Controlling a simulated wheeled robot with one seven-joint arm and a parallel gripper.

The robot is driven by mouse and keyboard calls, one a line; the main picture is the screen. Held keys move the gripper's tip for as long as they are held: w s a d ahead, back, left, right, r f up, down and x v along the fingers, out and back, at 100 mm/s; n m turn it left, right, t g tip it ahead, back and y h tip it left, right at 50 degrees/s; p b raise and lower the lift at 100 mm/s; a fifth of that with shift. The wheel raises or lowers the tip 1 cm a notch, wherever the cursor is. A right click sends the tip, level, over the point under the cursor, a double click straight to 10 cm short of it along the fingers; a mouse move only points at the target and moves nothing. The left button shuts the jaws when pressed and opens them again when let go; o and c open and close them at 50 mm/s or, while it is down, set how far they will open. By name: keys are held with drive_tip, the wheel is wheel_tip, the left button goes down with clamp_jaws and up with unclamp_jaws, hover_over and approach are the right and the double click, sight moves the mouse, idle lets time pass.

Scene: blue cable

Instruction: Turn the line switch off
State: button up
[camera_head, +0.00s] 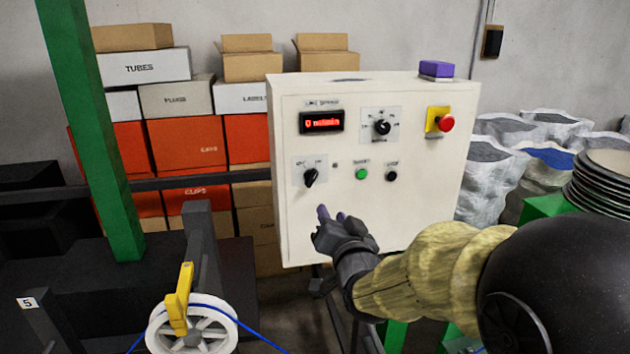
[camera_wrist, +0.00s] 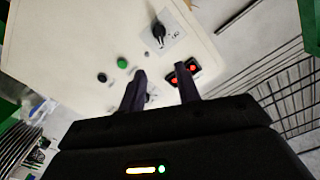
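The switch panel is a pale upright box (camera_head: 380,225). Its lower-left black rotary knob on a white plate, which I take as the line switch (camera_head: 311,177), has labels too small to read surely. It also shows in the wrist view (camera_wrist: 159,31), where the panel appears turned about. My gripper (camera_head: 332,211) is in front of the panel, below the knob in the head view and apart from it. In the wrist view its two dark fingers (camera_wrist: 161,82) are spread with nothing between them.
The panel carries a red display (camera_head: 322,122), an upper dial (camera_head: 382,127), a green button (camera_head: 362,174), a black button (camera_head: 391,176) and a red stop button (camera_head: 446,123). A purple block (camera_head: 436,69) sits on top. A white reel (camera_head: 215,329) with blue cable stands lower left.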

sight(314, 179)
drive_tip(key=p+x, duration=0.9)
drive_tip(key=x, duration=0.8)
drive_tip(key=shift+w+f, duration=0.1)
drive_tip(key=shift+w, duration=0.25)
drive_tip(key=shift+a, duration=0.25)
drive_tip(key=shift+s+d, duration=0.1)
drive_tip(key=shift+s, duration=0.1)
drive_tip(key=shift+w+d, duration=0.1)
drive_tip(key=shift+d, duration=0.15)
drive_tip(key=c, duration=0.7)
drive_tip(key=shift+a+f, duration=0.1)
clamp_jaws()
